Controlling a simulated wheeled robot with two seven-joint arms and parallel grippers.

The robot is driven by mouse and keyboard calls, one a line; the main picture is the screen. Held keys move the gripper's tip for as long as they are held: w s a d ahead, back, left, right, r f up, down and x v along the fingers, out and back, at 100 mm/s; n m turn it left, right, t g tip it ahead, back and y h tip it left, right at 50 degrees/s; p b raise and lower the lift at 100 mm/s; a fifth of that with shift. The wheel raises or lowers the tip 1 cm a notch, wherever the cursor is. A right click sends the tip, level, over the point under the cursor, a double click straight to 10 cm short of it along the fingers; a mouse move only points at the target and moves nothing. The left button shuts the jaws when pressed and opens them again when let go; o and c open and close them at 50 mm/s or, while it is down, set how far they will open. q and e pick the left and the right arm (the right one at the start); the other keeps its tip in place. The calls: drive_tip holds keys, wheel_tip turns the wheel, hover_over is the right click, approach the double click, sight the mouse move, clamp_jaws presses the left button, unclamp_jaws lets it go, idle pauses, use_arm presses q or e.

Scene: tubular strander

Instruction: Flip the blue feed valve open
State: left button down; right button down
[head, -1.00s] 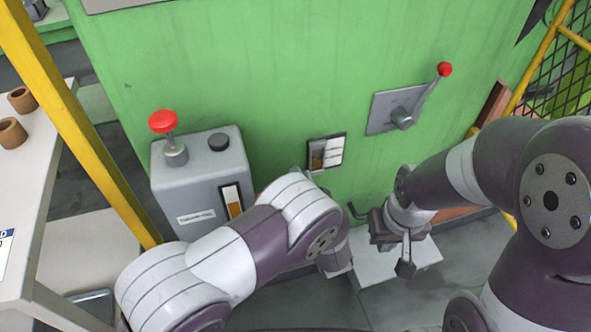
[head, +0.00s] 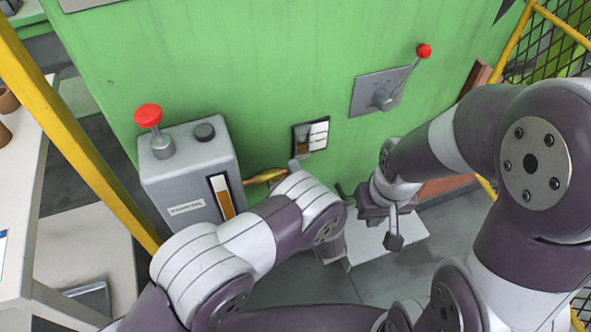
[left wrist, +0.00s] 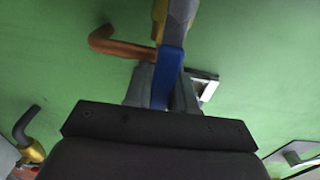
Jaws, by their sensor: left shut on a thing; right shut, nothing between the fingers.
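The feed valve shows in the left wrist view as a blue lever (left wrist: 168,77) below a brass and grey body, with a copper pipe (left wrist: 122,47) bending off to the left. My left gripper (left wrist: 158,92) is shut on the blue lever, with a grey finger on each side of it. In the head view the brass valve body (head: 265,176) shows low on the green wall; its lever is hidden behind my left arm, as is most of the left gripper. My right gripper (head: 394,241) is shut and empty, apart from the valve to its right.
A grey box (head: 190,180) with a red knob (head: 148,115) stands left of the valve. A small gauge window (head: 311,136) and a red-balled lever plate (head: 378,92) are on the wall above. A white block (head: 405,240) lies under my right gripper. A yellow post (head: 65,125) stands left.

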use_arm(q)
drive_tip(key=shift+f+m, duration=0.25)
drive_tip(key=shift+m, duration=0.05)
drive_tip(key=c, duration=1)
unclamp_jaws()
use_arm(e)
drive_tip(key=shift+s, duration=0.1)
